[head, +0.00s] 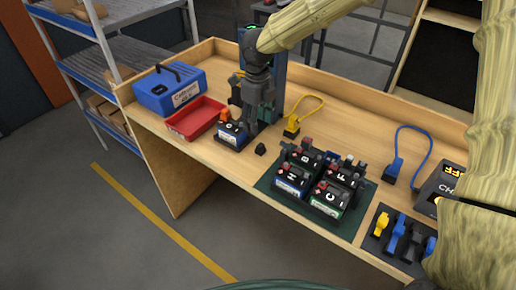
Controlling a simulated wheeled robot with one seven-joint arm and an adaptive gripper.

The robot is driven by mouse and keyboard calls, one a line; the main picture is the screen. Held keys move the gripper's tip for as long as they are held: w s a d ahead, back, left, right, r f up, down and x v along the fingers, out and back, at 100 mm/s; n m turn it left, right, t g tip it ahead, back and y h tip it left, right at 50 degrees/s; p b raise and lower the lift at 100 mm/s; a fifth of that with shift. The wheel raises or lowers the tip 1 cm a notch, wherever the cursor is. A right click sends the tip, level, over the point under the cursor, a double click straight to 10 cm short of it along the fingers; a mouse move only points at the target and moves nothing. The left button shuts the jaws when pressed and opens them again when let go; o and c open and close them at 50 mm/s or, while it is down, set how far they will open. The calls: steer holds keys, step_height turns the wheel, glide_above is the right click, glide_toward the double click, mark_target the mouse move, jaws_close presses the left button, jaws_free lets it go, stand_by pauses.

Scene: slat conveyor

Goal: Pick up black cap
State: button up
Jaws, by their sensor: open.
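A small black cap (260,149) lies on the wooden bench, just right of a battery (231,134) with a blue-and-white label and an orange cap (227,115). My gripper (259,123) points down behind and above the black cap, beside the battery's right end. Its jaws are open, and I see nothing between them. The cap looks apart from the fingers. The gripper hides part of the battery's right end, so I cannot tell what sits on that terminal.
Several batteries (325,183) with dark and red terminal pieces stand on a green mat (268,186) to the right. A red tray (195,118) and blue box (170,88) are left. A yellow cable (309,102) lies behind; a blue cable (427,149) lies right. The front edge is near.

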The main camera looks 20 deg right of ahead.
mark_target(260, 145)
steer(key=f, duration=0.2)
steer(key=f+p, duration=0.1)
steer(key=f, duration=0.2)
steer(key=shift+d+f, duration=0.2)
steer(key=shift+f, duration=0.15)
steer(key=shift+s+d+f+p, duration=0.1)
steer(key=shift+s+f+p, duration=0.2)
steer(key=shift+f+p, duration=0.35)
steer(key=shift+s+d+f+p, duration=0.1)
steer(key=shift+f+p, duration=0.65)
steer(key=shift+f, duration=1.2)
steer(key=shift+c, duration=0.5)
steer(key=c, duration=0.7)
